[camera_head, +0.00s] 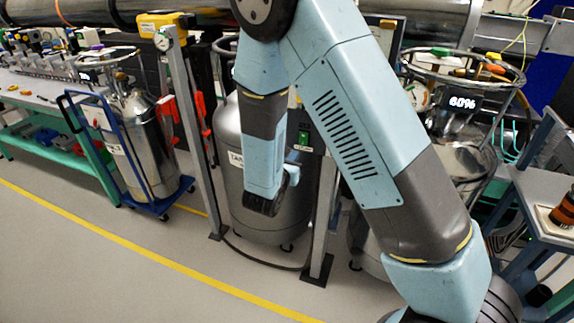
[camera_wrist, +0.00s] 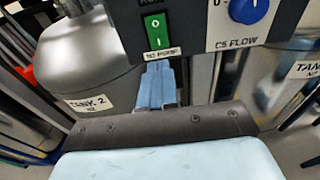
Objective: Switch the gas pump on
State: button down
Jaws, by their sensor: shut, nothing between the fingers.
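In the wrist view a green rocker switch (camera_wrist: 156,30), marked 0 above and a line below, sits on a dark panel (camera_wrist: 200,22). A small white label (camera_wrist: 162,54) under it seems to end in "PUMP"; the rest is hard to read. My gripper (camera_wrist: 157,68) is shut and empty, its blue fingertips just below the label and close to it. Whether they touch the panel cannot be told. In the head view the green switch (camera_head: 303,139) shows small beside my arm; my fingers cannot be made out clearly there.
A blue knob (camera_wrist: 249,8) labelled "C5 FLOW" is right of the switch. A grey tank (camera_wrist: 90,50) labelled "TANK 2" stands left. In the head view a steel dewar (camera_head: 140,140) stands on a blue cart, and a grey post (camera_head: 324,215) rises near my arm. Floor at front left is clear.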

aim_at(303, 145)
jog(key=x, duration=0.7)
jog(key=shift+d, duration=0.15)
dwell(0.3)
jog(key=shift+s+a+f, duration=0.1)
jog(key=shift+s+a, duration=0.25)
jog(key=s+a+f, duration=0.1)
jog(key=s+a, duration=0.3)
jog(key=s, duration=0.8)
jog(key=shift+f, duration=0.3)
